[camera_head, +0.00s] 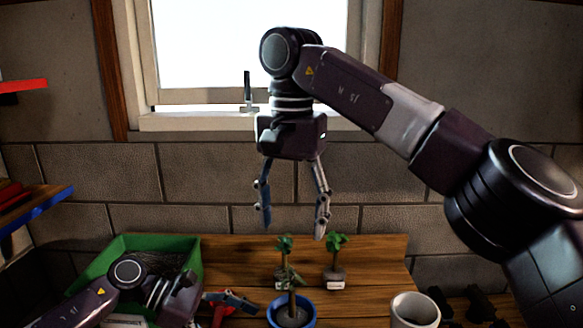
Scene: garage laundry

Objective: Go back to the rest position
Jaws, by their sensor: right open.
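My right gripper (293,226) hangs from the arm coming in from the right, in front of the window and brick wall. Its two fingers point down, spread apart, with nothing between them. It is above the small potted plants. My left gripper (190,300) is low at the left, over the front right edge of the green crate. Its fingers are hard to make out against a red and blue item (232,301) beside it, so I cannot tell whether it holds anything.
A wooden bench (365,262) carries a plant in a blue pot (292,315), two small plants behind it, including one at the right (335,262), and a white mug (414,310). A green crate (125,243) stands left. A blue-edged shelf (38,210) juts in at far left.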

